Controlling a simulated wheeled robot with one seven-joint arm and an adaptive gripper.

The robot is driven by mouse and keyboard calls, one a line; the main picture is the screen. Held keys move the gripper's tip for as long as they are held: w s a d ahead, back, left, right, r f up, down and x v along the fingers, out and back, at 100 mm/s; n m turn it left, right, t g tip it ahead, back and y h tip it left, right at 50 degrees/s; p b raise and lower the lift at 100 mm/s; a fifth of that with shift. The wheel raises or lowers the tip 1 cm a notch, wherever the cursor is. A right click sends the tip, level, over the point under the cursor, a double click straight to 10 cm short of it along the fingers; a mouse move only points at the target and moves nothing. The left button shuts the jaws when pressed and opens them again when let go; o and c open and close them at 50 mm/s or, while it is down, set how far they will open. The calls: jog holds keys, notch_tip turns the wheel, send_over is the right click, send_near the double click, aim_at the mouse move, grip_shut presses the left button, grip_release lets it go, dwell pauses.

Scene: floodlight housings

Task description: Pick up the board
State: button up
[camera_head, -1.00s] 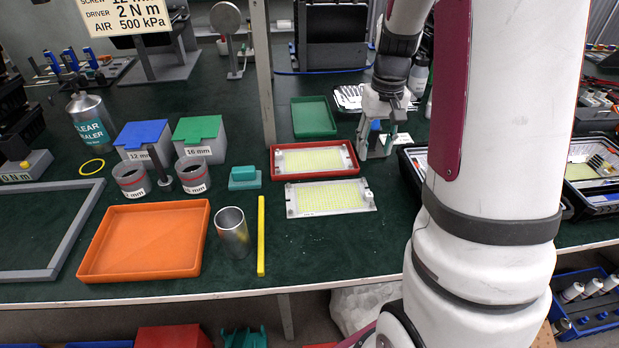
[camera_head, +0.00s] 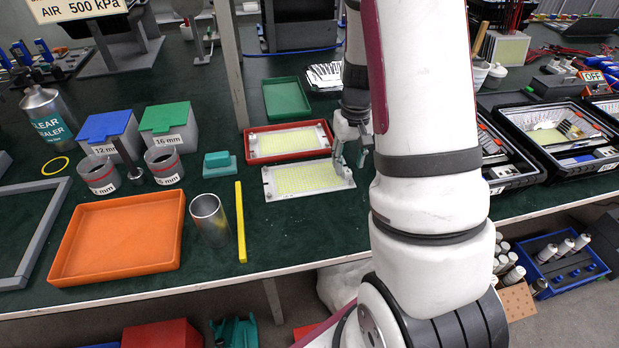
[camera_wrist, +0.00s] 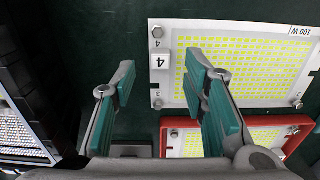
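A board (camera_head: 308,180), a white plate with a grid of yellow dots, lies flat on the green bench top in front of the red tray (camera_head: 249,150). It also shows in the wrist view (camera_wrist: 245,62), with a "4" tag at one end and a "100 W" label. A second, similar board (camera_head: 285,142) lies in the red tray. My gripper (camera_head: 350,160) is at the right end of the loose board.
An orange tray (camera_head: 62,262), a metal cup (camera_head: 209,220) and a yellow bar (camera_head: 241,222) stand to the left. A green tray (camera_head: 286,98) lies behind. Black crates (camera_head: 528,182) stand to the right of my arm. Bench is bare just in front of the loose board.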

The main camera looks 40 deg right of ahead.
aim_at(348, 171)
jog(key=shift+f, duration=1.5)
jog(key=shift+c, duration=0.6)
grip_shut()
jog(key=shift+r, duration=0.2)
